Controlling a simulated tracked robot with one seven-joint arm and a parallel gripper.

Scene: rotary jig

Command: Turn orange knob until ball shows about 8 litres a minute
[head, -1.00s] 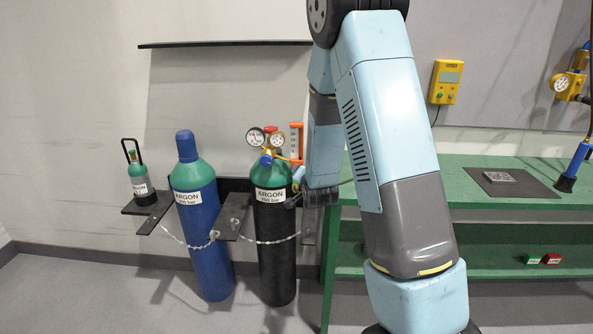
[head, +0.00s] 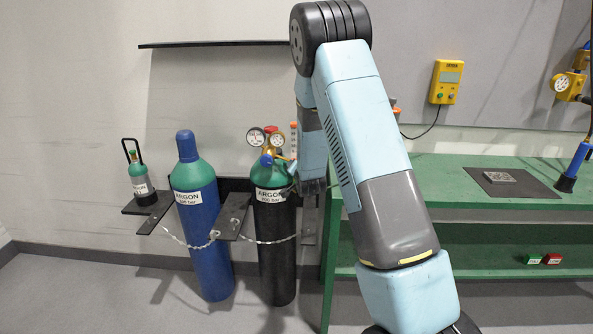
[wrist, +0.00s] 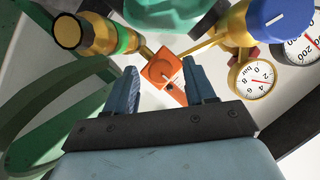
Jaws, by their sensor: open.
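The black argon cylinder with a green shoulder (head: 276,240) carries a brass regulator with two round gauges. Beside them, a pale upright flow tube with an orange top (head: 294,138) is partly hidden by my arm. The ball and its reading cannot be made out. In the wrist view an orange block-shaped part (wrist: 163,70), apparently the orange knob or the flowmeter's end, lies beyond and between my fingertips. My gripper (wrist: 160,82) is open with nothing held, its two blue fingers apart; whether either touches the orange part is unclear. In the head view my gripper (head: 293,172) is beside the regulator.
A blue regulator knob (wrist: 281,18) and a small gauge (wrist: 253,78) are close on the right in the wrist view. A brass fitting with a green band (wrist: 95,35) is at upper left. A blue argon cylinder (head: 203,240) stands left; a green bench (head: 450,190) is at right.

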